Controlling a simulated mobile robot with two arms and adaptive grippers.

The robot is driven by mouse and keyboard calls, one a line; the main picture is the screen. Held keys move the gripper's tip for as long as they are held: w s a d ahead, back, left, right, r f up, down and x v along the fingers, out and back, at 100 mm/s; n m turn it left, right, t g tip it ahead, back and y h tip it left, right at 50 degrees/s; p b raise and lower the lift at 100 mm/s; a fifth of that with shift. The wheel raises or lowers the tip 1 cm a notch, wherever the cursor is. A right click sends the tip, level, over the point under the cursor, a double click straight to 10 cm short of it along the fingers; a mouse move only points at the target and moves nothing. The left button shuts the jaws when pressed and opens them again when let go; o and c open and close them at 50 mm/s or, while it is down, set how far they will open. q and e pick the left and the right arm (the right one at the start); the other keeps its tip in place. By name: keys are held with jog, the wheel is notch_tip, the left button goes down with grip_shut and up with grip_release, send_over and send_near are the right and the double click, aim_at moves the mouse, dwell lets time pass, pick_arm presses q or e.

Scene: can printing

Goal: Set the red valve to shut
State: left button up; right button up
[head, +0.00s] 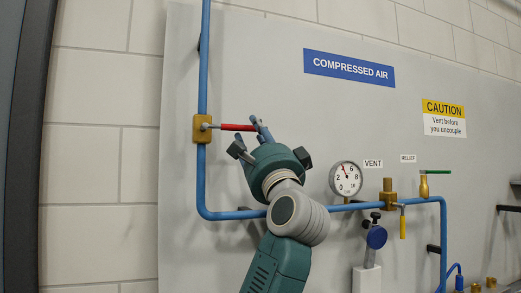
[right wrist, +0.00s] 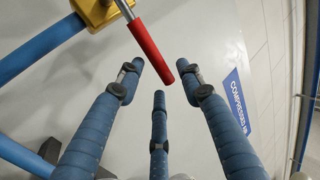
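The red valve has a brass body (head: 202,129) on the vertical blue pipe (head: 203,70) at the left of the panel. Its red handle (head: 238,127) sticks out to the right, roughly level and across the pipe. My right gripper (head: 252,137) is at the handle's free end. In the right wrist view, the three blue fingers of my right gripper (right wrist: 160,78) are spread open. The end of the red handle (right wrist: 150,48) reaches between the fingertips, with no clear contact. The brass body (right wrist: 98,10) shows at the top. My left gripper is not in view.
Right of my arm are a pressure gauge (head: 346,179), a vent valve with a yellow handle (head: 403,226) hanging down, and a relief valve with a level green handle (head: 437,172). A blue round part (head: 376,237) stands below. The panel above the handle is clear.

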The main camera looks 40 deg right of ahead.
jog(key=v, duration=1)
jog(key=shift+s, duration=0.1)
